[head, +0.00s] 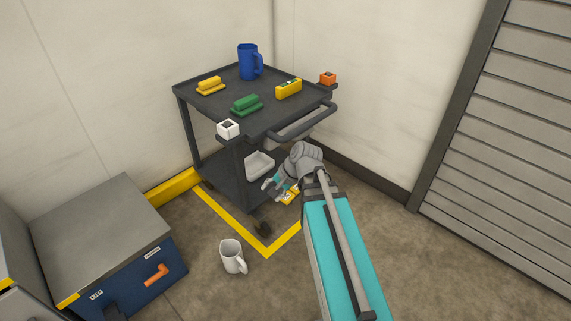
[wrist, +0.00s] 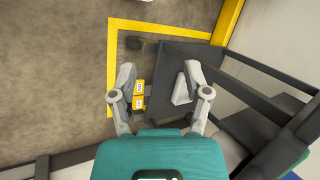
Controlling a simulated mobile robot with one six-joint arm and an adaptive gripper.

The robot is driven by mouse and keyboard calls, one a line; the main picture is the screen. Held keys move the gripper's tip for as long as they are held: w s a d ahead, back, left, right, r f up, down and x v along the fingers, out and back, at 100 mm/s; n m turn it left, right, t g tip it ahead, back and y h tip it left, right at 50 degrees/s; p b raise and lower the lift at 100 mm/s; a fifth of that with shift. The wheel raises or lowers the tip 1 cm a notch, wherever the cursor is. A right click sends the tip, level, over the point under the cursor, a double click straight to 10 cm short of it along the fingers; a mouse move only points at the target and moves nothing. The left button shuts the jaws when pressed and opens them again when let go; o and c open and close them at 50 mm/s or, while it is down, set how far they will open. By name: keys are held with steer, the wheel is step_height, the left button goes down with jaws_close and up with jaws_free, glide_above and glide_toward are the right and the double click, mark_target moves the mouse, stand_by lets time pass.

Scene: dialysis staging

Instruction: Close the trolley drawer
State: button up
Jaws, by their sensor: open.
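The dark grey trolley (head: 222,92) stands in the corner with a top tray and a lower shelf. A light grey drawer-like part (head: 298,129) shows under its right side, below the dark handle bar (head: 312,119); how far it stands out is hard to tell. My gripper (head: 272,188) is open, low beside the trolley's right side and below that part, apart from it. In the wrist view my gripper (wrist: 158,72) has its fingers spread, pointing down toward the floor and lower shelf (wrist: 165,62). My arm hides some of the trolley's right side.
A yellow labelled object (wrist: 138,95) is near my fingers. Floor at right is clear.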

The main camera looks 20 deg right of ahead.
steer(key=s+a+r+n+g+h+p, duration=0.1)
steer(key=s+r+n+g+h+p, duration=0.1)
steer(key=s+n, duration=0.5)
steer(key=n+g+h+p, duration=0.1)
steer(key=h+p, duration=0.1)
steer(key=h, duration=0.1)
steer(key=shift+a+r+n+h, duration=0.2)
steer(key=shift+a+n+h, duration=0.1)
steer(key=shift+a+n, duration=0.1)
